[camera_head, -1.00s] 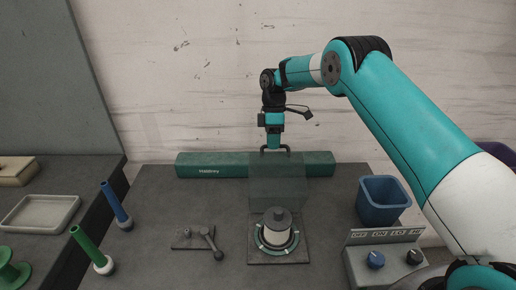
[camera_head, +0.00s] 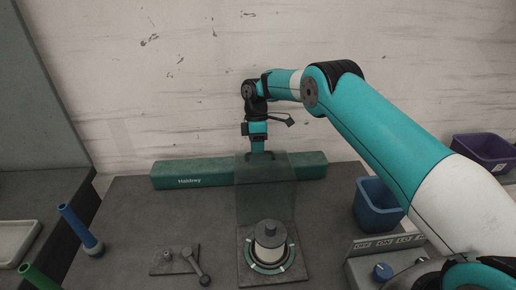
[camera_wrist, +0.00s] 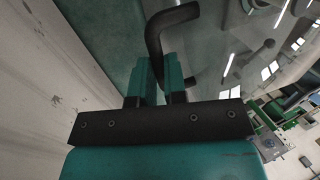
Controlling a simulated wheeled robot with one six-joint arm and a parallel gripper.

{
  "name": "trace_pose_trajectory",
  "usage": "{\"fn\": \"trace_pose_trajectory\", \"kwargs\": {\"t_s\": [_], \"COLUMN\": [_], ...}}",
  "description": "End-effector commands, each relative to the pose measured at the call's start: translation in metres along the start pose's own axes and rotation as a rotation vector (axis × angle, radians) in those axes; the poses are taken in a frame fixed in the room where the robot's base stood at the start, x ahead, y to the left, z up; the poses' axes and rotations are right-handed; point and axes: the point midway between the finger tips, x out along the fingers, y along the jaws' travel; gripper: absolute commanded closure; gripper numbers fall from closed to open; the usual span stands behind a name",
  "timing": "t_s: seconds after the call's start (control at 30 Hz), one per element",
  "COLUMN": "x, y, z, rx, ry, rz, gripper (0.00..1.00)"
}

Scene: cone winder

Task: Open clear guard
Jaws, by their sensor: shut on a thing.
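The clear guard (camera_head: 266,195) is a see-through grey panel standing raised behind the winder's spindle in the head view. A pale spool with a dark cap (camera_head: 269,237) stands in front of it on a teal ring, uncovered from above. My gripper (camera_head: 257,155) is at the guard's top edge, pointing down. In the wrist view my gripper (camera_wrist: 158,75) is shut on the guard's dark bent handle (camera_wrist: 172,18), which runs up from between the teal fingers. The gripped part is hidden by the fingers, and the handle is hidden in the head view.
A green beam (camera_head: 205,179) lies behind the guard. A small lever (camera_head: 196,262) is left of the winder. A blue bin (camera_head: 379,207) and a control box (camera_head: 385,248) stand right. Blue (camera_head: 78,226) and green tubes (camera_head: 38,275) stand left.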

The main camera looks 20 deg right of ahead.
Motion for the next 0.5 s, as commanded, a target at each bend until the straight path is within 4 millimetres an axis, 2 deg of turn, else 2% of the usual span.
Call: {"fn": "trace_pose_trajectory", "kwargs": {"t_s": [0.27, 0.3, 0.37, 0.4, 0.5], "x": [-0.0062, -0.0066, -0.0063, -0.0058, -0.0045], "y": [0.0021, 0.0022, 0.0019, 0.0016, 0.0008], "z": [0.0021, 0.0019, 0.001, 0.0002, -0.0019], "rx": [0.01, 0.01, 0.008, 0.007, 0.003], "ry": [0.001, 0.002, 0.001, 0.001, 0.0], "rz": [0.009, 0.01, 0.01, 0.009, 0.007], "gripper": [1.0, 0.79, 0.65, 0.62, 0.62]}}
